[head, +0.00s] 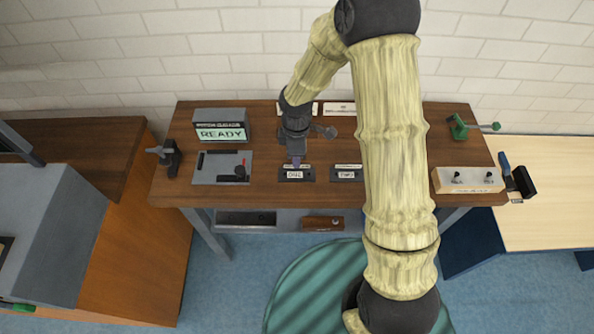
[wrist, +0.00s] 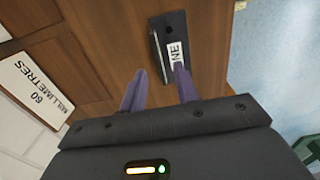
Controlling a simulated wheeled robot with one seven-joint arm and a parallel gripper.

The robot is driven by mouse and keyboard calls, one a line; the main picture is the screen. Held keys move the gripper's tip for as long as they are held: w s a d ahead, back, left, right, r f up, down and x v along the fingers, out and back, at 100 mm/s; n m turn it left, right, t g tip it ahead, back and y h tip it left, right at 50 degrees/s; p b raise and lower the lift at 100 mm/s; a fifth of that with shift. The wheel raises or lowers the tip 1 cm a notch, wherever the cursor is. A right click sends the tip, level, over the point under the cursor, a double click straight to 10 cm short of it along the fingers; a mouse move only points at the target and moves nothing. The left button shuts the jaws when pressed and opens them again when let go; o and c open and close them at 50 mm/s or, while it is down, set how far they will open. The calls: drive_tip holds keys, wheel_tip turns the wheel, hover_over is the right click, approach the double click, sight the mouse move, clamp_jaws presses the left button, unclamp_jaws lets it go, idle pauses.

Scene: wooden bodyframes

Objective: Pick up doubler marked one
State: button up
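The doubler marked ONE (head: 296,175) is a dark block with a white label, lying near the front edge of the brown bench. In the wrist view the same block (wrist: 174,30) lies just beyond my fingertips, and the right finger covers part of its label. My gripper (head: 296,164) is over the bench at the back edge of this block. Its two purple fingers (wrist: 160,76) stand apart with nothing held between them. I cannot tell whether a fingertip touches the block. A similar block marked TWO (head: 347,175) lies to its right.
A display reading READY (head: 221,127) and a grey fixture (head: 222,168) stand left on the bench. A pale block with knobs (head: 467,180) and a green-handled clamp (head: 470,127) are at the right.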

sight(297, 173)
wheel_tip(297, 173, down, 4)
drive_tip(key=shift+r, duration=0.1)
drive_tip(key=shift+c, duration=0.2)
idle(0.3)
clamp_jaws()
